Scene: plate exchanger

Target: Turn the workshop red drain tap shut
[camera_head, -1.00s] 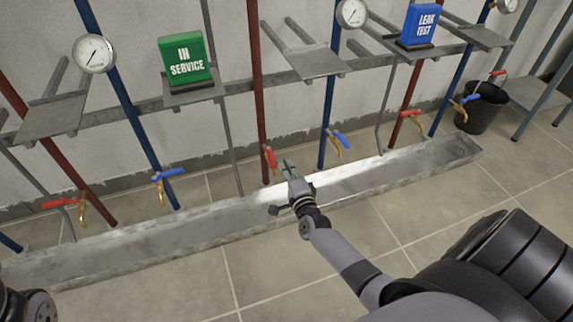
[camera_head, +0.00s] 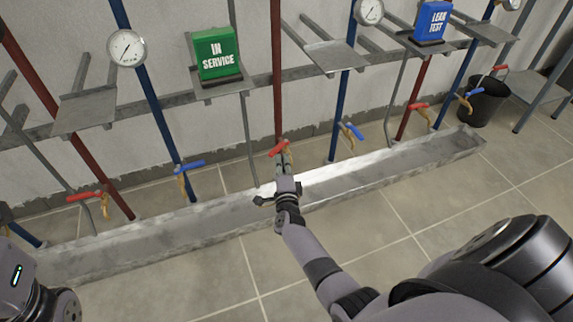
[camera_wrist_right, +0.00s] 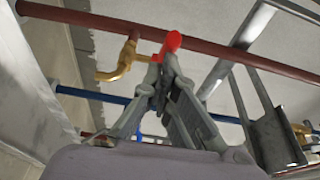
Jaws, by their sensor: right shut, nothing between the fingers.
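The middle red tap handle (camera_head: 279,148) sits low on the middle red pipe. It slants partly across the pipe, its right end higher. In the right wrist view the red handle (camera_wrist_right: 172,42) shows right at the fingertips, beside its brass spout (camera_wrist_right: 116,66). My right gripper (camera_head: 284,160) is shut and empty, just below and against or very near the handle; I cannot tell if they touch. Its fingers also show in the right wrist view (camera_wrist_right: 162,68). Other red handles are at the left (camera_head: 87,197) and right (camera_head: 418,106). My left gripper is out of view.
Blue taps (camera_head: 189,166) (camera_head: 351,131) stand on either side. A long grey trough (camera_head: 190,222) lies below the taps. Above are gauges (camera_head: 127,47), a green IN SERVICE sign (camera_head: 217,52) and a blue LEAK TEST sign (camera_head: 431,20). A black bucket (camera_head: 483,104) stands at the far right.

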